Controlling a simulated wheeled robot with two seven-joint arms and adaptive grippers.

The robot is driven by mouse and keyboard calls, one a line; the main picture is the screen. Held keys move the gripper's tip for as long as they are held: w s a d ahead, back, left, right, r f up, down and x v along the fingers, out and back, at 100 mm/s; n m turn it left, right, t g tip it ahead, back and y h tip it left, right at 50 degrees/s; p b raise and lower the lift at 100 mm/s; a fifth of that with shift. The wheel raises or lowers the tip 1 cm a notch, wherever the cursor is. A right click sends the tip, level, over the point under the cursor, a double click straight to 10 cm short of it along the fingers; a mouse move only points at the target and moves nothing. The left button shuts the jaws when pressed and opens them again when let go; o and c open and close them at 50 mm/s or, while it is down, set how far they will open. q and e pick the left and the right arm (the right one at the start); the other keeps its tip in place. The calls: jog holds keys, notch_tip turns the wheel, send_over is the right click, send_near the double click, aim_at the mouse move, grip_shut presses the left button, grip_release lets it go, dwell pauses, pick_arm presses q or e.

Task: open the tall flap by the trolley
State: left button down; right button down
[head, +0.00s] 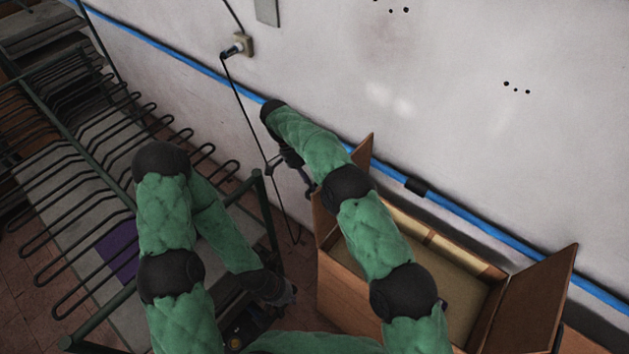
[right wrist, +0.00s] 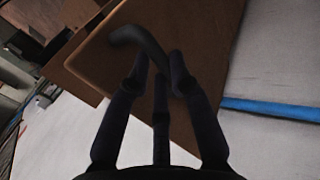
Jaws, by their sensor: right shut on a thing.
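A wooden box (head: 345,296) stands open against the wall. Its brown left flap (head: 326,217) rises on the side facing the trolley, partly hidden behind my right arm; it also fills much of the right wrist view (right wrist: 200,110). My right gripper (head: 305,182) is at this flap's outer side. In the right wrist view my right fingers (right wrist: 158,72) are closed on a dark curved handle (right wrist: 135,36) on the flap. My left gripper (head: 284,294) hangs low between trolley and box; its jaws are too dark to read.
The green-framed trolley (head: 75,165) with dark wire prongs fills the left. Another box flap (head: 530,305) stands out at the right. A blue strip (head: 455,212) runs along the wall. A black cable (head: 243,115) hangs from a socket near my right gripper.

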jog(key=shift+s+a+f, duration=0.1)
jog(key=shift+s+f, duration=0.05)
jog(key=shift+f, duration=0.75)
jog(key=c, duration=1.1)
grip_release()
jog(key=shift+c, duration=0.2)
jog(key=shift+o, duration=0.2)
jog(key=shift+w+r, duration=0.1)
jog(key=shift+w, duration=0.2)
notch_tip(320, 180, up, 10)
jog(key=shift+r, duration=0.15)
jog(key=shift+s, duration=0.1)
